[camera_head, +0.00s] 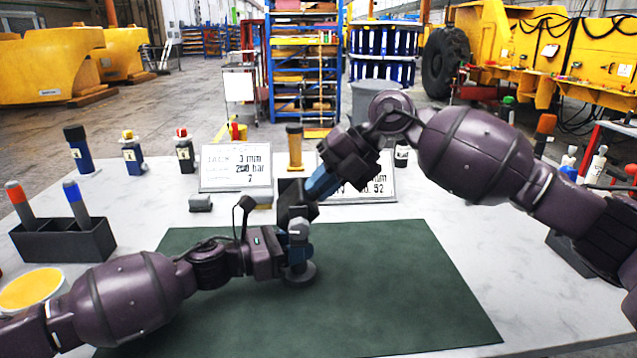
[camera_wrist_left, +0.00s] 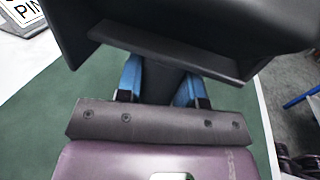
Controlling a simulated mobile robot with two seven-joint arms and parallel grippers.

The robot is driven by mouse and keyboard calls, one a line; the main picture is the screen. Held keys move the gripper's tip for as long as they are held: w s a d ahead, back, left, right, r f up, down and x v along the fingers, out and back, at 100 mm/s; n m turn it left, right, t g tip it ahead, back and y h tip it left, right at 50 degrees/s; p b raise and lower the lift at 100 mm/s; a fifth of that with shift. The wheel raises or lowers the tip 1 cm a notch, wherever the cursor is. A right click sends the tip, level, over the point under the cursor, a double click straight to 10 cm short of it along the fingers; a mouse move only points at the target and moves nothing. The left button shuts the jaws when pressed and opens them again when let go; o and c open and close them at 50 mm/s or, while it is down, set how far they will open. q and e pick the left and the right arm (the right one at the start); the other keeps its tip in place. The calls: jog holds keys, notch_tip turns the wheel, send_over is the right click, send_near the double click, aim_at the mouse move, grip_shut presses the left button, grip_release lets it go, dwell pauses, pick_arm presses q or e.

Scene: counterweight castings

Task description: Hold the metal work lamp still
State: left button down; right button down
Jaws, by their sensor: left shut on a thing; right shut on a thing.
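The metal work lamp (camera_head: 302,277) stands on the dark green mat (camera_head: 400,290), its round grey base flat on it. My left gripper (camera_head: 296,252) is shut on the lamp low down, just above the base. My right gripper (camera_head: 318,186) reaches down from the upper right and is shut at the lamp's dark upper part; the exact contact is hidden. In the left wrist view, my left gripper's blue fingers (camera_wrist_left: 163,88) are on both sides of a dark upright part of the lamp (camera_wrist_left: 162,82). A wide dark piece above it fills the top of that view.
A black holder (camera_head: 65,240) with two markers and a yellow-lidded round tin (camera_head: 30,290) stand at the left. Two white sign plates (camera_head: 236,166) and several bottles line the back of the white table (camera_head: 140,210). The mat's right half is clear.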

jog(key=shift+f, duration=0.1)
jog(key=c, duration=1.2)
grip_release()
jog(key=shift+o, duration=0.2)
jog(key=v, duration=1.2)
pick_arm(q)
jog(key=c, duration=0.7)
grip_release()
